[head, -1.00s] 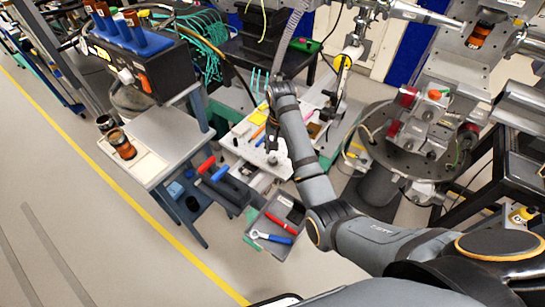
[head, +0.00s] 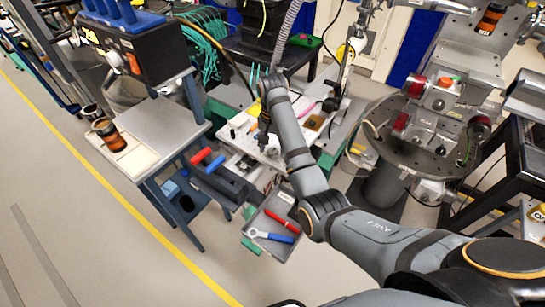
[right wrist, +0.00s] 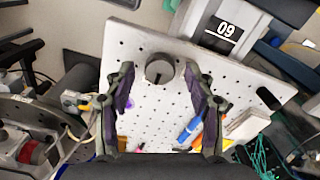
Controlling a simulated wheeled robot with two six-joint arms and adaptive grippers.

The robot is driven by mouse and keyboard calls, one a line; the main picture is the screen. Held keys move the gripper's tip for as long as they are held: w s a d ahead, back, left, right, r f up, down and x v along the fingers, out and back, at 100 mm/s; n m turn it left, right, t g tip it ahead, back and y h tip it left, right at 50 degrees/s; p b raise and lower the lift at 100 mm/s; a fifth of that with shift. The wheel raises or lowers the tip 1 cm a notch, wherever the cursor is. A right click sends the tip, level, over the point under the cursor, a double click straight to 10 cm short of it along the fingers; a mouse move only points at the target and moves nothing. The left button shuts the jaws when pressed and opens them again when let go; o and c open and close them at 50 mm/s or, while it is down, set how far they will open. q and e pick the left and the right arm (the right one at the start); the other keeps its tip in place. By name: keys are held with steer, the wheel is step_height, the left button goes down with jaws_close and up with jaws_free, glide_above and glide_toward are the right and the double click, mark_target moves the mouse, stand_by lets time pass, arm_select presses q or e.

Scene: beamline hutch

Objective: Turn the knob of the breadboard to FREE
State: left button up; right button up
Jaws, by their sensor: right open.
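The breadboard (right wrist: 140,45) is a pale perforated plate; in the head view the breadboard (head: 240,121) lies on the bench at the middle, partly hidden by my right arm. Its knob (right wrist: 158,68) is a round grey cylinder near one edge, with a dark pointer line running toward the bottom of the right wrist view. I cannot read any FREE label. My right gripper (right wrist: 160,85) is open and empty, its two fingers left and right of the knob in the picture; contact is not visible. In the head view the right gripper (head: 264,138) points down at the board. My left gripper is not in view.
A blue item (right wrist: 190,129) and a pale block (right wrist: 247,124) lie on the board. A grey tray (head: 270,228) with red and blue-handled tools sits below. A side table (head: 165,125) with an orange-brown jar (head: 108,133) stands left. A round metal stage (head: 425,130) stands right.

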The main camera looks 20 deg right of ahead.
steer(key=shift+f, duration=0.45)
